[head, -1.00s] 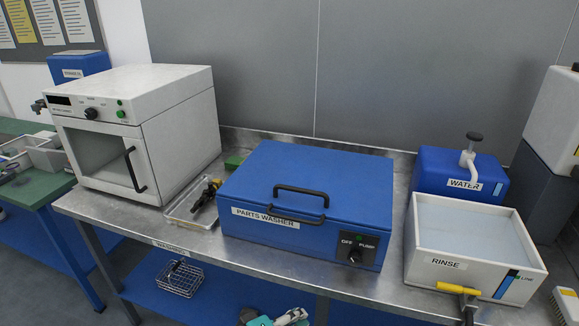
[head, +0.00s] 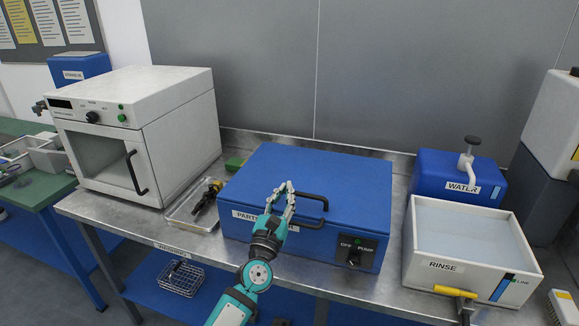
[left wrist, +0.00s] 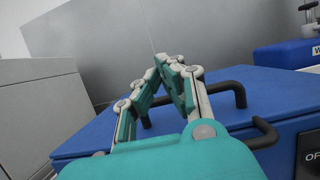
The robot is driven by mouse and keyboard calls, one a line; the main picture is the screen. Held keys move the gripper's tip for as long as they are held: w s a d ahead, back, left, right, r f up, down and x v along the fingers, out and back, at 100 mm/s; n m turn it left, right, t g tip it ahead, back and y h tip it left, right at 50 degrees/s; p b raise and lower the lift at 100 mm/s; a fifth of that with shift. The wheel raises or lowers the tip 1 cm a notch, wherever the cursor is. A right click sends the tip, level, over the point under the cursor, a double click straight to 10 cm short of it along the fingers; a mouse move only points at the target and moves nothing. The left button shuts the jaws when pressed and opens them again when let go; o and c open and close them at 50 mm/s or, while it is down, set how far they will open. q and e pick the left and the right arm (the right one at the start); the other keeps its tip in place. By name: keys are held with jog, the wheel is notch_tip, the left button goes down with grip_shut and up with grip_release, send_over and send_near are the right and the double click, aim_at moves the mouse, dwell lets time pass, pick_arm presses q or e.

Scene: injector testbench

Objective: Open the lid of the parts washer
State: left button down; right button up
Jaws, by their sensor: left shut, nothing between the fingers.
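The blue parts washer (head: 262,248) stands on the metal bench with its blue lid (head: 335,175) closed. A black bar handle (head: 312,197) sits at the lid's front edge. My left gripper (head: 288,187) is shut and empty at the left part of the handle, its fingertips above the lid. It partly hides the handle and the PARTS WASHER label. In the left wrist view the fingers (left wrist: 168,66) come together in front of the handle (left wrist: 240,96); I cannot tell whether they touch it. My right gripper is not in view.
A white oven-like box (head: 180,125) and a tray with a dark tool (head: 190,215) stand left of the washer. A RINSE basin (head: 425,263) and a blue WATER container (head: 435,175) stand right. A wire basket (head: 180,278) is on the shelf below.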

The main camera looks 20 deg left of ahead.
pick_arm(q)
jog(key=w+r+p, duration=0.1)
jog(key=r, duration=0.1)
jog(key=w+r+p, duration=0.2)
jog(key=shift+w+r, duration=0.15)
jog(key=shift+w, duration=0.15)
dwell(1.5)
